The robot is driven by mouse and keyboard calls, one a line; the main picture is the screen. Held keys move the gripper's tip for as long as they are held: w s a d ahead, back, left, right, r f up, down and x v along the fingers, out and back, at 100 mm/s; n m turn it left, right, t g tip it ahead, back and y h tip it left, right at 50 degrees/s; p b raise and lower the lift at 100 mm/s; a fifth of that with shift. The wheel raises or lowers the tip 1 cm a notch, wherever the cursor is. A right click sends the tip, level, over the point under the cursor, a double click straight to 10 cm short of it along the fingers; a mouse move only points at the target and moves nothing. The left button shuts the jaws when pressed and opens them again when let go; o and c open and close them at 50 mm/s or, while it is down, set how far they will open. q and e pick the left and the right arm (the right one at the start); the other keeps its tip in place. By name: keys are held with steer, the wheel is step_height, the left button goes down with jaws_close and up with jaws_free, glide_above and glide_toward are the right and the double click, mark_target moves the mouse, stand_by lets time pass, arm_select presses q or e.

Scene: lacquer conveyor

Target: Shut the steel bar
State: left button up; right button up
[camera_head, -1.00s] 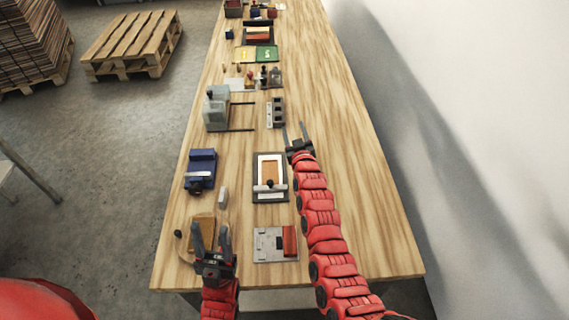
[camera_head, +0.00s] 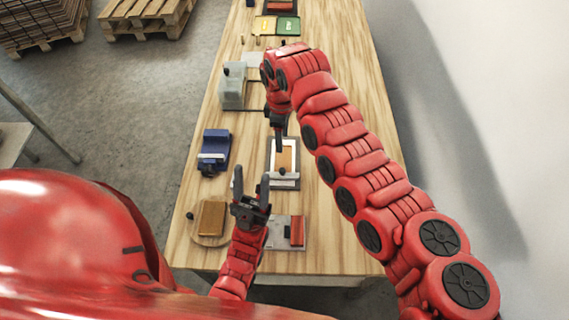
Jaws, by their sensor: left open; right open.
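The steel bar (camera_head: 288,183) lies across the near end of a dark board (camera_head: 271,160) with a white sheet and a tan panel (camera_head: 289,156). I cannot tell whether the bar is raised or flat. My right gripper (camera_head: 279,148) is open, pointing down over the upper left part of this board; its own arm hides part of it. My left gripper (camera_head: 251,178) is open and empty, fingers pointing away from me, just left of the bar's near end. I cannot tell whether either gripper touches anything.
A blue clamp-like device (camera_head: 215,147) stands to the left. A round board with a tan block (camera_head: 211,218) is at the near left. A grey plate with a red block (camera_head: 297,231) is at the near right. A grey machine (camera_head: 234,88) stands farther back. The table's right strip is mostly bare.

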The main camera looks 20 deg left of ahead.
steer(key=b, duration=0.1)
glide_toward(282, 170)
step_height(282, 170, down, 8)
steer(key=b, duration=0.4)
steer(key=shift+w+f, duration=0.1)
steer(key=shift+f, duration=0.1)
jaws_close()
stand_by(0.9)
